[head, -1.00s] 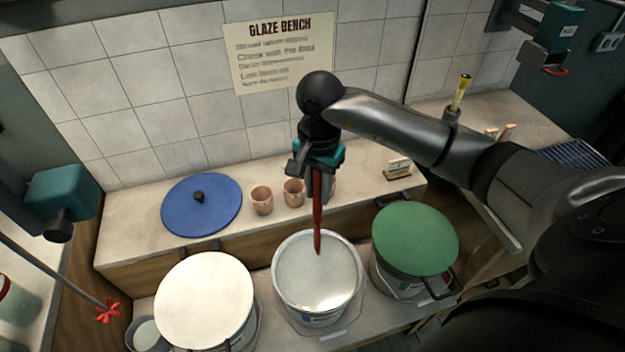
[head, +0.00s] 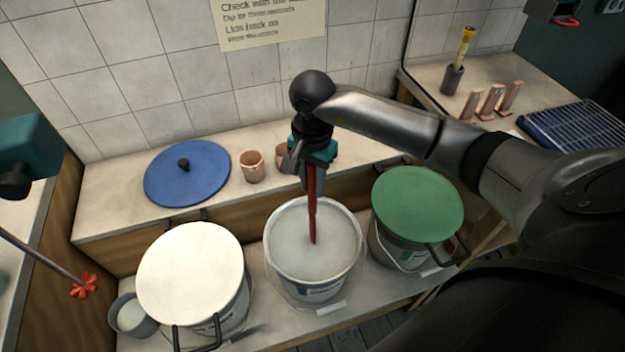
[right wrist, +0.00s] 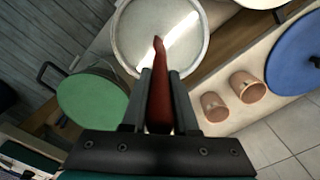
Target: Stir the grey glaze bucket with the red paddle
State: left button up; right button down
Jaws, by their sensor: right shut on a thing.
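The red paddle (head: 312,205) is gripped in my right gripper (head: 312,172) and points down, nearly upright, over the open bucket (head: 318,285) of pale grey glaze (head: 285,240). Its lower end lies within the bucket's rim outline, near the middle of the glaze; I cannot tell how deep it dips, if at all. In the right wrist view the paddle (right wrist: 160,85) runs out between the fingers toward the glaze (right wrist: 140,35). My left gripper is not seen.
A bucket with a white lid (head: 190,270) stands close on the left, and one with a green lid (head: 418,203) close on the right. A blue lid (head: 190,180) and terracotta cups (head: 252,167) sit on the ledge behind. A red-ended rod (head: 84,287) projects at left.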

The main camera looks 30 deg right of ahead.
aim_at(313, 206)
jog(key=shift+f+b, duration=3.35)
jog(key=shift+f, duration=0.7)
